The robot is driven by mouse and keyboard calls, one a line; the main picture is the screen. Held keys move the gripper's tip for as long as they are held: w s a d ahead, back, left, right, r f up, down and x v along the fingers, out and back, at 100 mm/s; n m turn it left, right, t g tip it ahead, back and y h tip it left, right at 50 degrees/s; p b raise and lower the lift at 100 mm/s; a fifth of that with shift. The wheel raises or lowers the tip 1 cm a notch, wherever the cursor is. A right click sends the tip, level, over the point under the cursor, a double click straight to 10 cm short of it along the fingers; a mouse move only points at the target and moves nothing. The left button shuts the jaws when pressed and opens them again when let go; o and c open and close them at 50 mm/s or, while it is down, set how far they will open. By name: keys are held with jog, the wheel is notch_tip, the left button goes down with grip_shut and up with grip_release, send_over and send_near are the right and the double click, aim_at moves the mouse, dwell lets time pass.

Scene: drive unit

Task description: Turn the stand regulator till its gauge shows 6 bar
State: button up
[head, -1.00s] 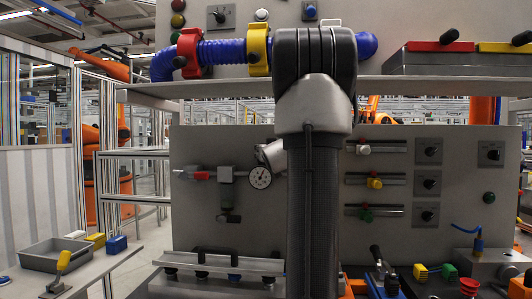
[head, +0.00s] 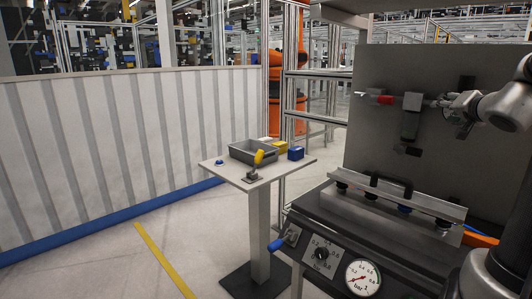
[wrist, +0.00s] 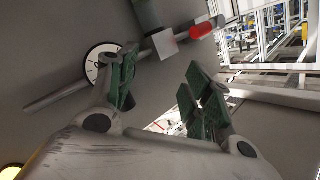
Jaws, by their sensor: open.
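My gripper (head: 455,104) is open at the grey back panel, seen from the side in the head view. In the wrist view its two green-padded fingers (wrist: 165,92) are spread, with nothing between them. A round white gauge (wrist: 100,62) on the panel lies behind the left finger, partly covered; its reading is hidden. It also shows in the head view (head: 455,118), mostly behind the gripper. A pipe runs from the gauge to a grey block (wrist: 165,43) with a dark body (wrist: 147,14) attached, which may be the regulator. In the head view this body (head: 410,124) hangs below the pipe.
A red-handled valve (head: 380,98) is left of the block. Below, the dark bench has a dial knob (head: 320,254), a bar gauge (head: 363,277) with a red needle, and a handled plate (head: 390,203). A small side table (head: 230,172) holds a grey tray (head: 262,158).

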jog(key=s+a+f+n+g+y, duration=0.1)
jog(key=s+a+f+y, duration=0.2)
jog(key=a, duration=0.2)
jog(key=s+a+f+g+y, duration=0.2)
jog(key=s+a+f, duration=0.15)
jog(key=a, duration=0.25)
jog(key=s+a+f+n+g, duration=0.1)
jog(key=s+a+n+g, duration=0.1)
jog(key=s, duration=0.5)
jog(key=s+a+f+n+g+h, duration=0.1)
jog(key=s+a+f+n+g, duration=0.1)
jog(key=s, duration=0.6)
jog(key=s+a+f+n+g, duration=0.2)
jog(key=s+a+n+g, duration=0.2)
jog(key=s+a, duration=0.3)
jog(key=shift+s+a+f+n+h, duration=0.2)
jog(key=shift+n+h, duration=0.1)
jog(key=shift+n, duration=0.3)
